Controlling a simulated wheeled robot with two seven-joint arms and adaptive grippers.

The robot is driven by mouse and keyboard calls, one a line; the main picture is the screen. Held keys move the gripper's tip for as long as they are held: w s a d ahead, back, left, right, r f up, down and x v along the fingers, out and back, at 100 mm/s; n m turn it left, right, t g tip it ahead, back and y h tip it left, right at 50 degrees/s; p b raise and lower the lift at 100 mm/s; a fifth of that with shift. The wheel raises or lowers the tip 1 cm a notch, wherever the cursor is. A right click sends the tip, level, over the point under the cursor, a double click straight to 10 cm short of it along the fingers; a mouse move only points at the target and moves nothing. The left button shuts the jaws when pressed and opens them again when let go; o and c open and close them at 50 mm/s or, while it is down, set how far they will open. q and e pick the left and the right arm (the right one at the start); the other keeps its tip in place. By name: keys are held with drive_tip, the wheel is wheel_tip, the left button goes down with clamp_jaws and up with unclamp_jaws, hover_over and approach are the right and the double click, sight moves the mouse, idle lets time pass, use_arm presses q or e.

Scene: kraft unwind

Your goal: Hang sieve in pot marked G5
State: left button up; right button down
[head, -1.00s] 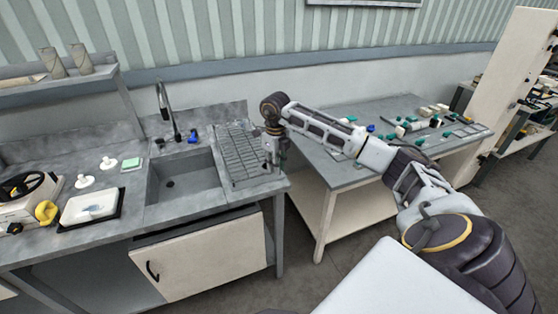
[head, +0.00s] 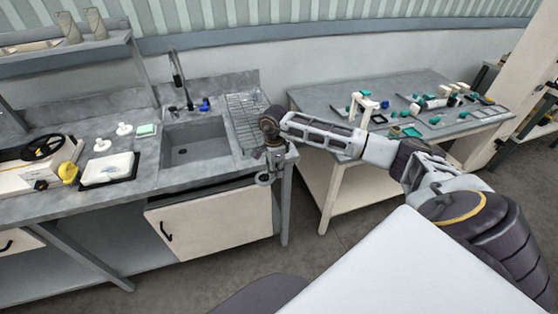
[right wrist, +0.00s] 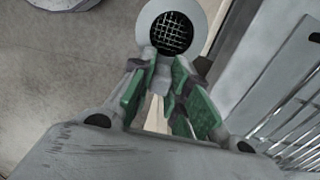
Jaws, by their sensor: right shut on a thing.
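My right gripper (head: 273,161) is at the front right corner of the sink counter, by the drying rack. In the right wrist view its green-padded fingers (right wrist: 168,80) are shut on the stem of a small sieve. The sieve (right wrist: 173,30) has a pale round rim and a dark mesh centre; it also shows small in the head view (head: 264,179), in front of the counter edge. I cannot make out any pot marked G5. My left gripper is not in view.
A sink (head: 194,144) and a wire drying rack (head: 246,113) are left of the gripper. A second table (head: 335,95) with several small green and white items stands to the right. A white tray (head: 107,169) and a machine with a black wheel (head: 43,147) are at left.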

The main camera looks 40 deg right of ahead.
drive_tip(key=s+a+f+n, duration=0.4)
drive_tip(key=a+f+n, duration=0.3)
drive_tip(key=n, duration=0.4)
drive_tip(key=s+a+f+n, duration=0.4)
drive_tip(key=a+f+n, duration=0.3)
drive_tip(key=f+n, duration=0.2)
drive_tip(key=shift+s+a+n, duration=0.35)
drive_tip(key=shift+a+n, duration=0.05)
drive_tip(key=shift+n, duration=0.5)
